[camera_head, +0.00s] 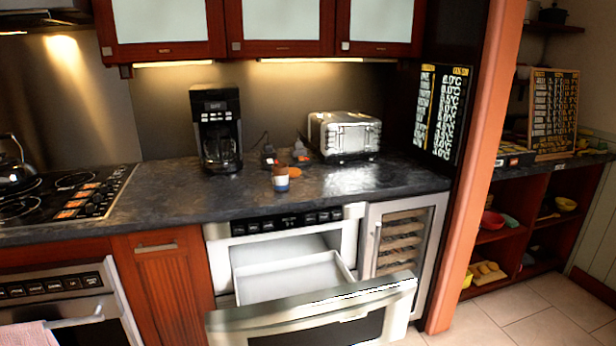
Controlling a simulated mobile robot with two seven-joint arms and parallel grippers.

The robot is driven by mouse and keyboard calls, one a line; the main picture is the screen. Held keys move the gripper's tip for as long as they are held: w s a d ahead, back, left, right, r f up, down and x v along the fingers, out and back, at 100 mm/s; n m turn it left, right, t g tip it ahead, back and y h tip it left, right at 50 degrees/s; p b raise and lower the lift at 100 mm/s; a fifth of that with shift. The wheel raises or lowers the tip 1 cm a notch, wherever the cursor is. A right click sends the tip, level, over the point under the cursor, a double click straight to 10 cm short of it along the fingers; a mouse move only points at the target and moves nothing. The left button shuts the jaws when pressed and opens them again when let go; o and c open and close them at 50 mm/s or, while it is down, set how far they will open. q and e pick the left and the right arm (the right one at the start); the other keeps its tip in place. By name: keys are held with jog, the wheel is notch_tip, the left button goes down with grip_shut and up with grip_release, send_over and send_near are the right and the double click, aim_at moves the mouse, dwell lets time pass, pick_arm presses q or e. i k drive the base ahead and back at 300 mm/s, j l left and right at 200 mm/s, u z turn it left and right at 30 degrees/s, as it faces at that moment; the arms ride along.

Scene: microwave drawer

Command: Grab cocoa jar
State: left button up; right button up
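A small jar (281,180), likely the cocoa jar, stands upright on the dark countertop, between the coffee maker and the toaster and above the microwave drawer. It has a brownish top, a pale band and a blue lower part. Its label is too small to read. Neither of my grippers shows in the head view, and nothing touches the jar.
The microwave drawer (318,318) is pulled open below the counter (210,193) and juts out in front. A black coffee maker (217,130) stands left of the jar, a silver toaster (345,135) right. Small dark items sit behind it. A stove (62,200) is at left.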

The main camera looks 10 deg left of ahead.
aim_at(280, 171)
jog(key=i+l+z, duration=0.25)
jog(key=z, duration=0.2)
jog(key=i+l+z, duration=0.1)
jog(key=i+z, duration=0.3)
jog(key=i+l+z, duration=0.1)
jog(key=z, duration=0.35)
jog(key=i+l, duration=0.15)
jog(key=i, duration=0.25)
jog(key=i+l, duration=0.15)
jog(key=i, duration=0.3)
jog(key=i+l, duration=0.1)
jog(key=i, duration=0.3)
jog(key=i+u, duration=0.15)
jog(key=u, duration=0.25)
jog(key=i+u, duration=0.2)
jog(key=u, duration=0.2)
jog(key=i+l+u, duration=0.15)
jog(key=u, duration=0.2)
jog(key=i+l+u, duration=0.1)
jog(key=u, duration=0.3)
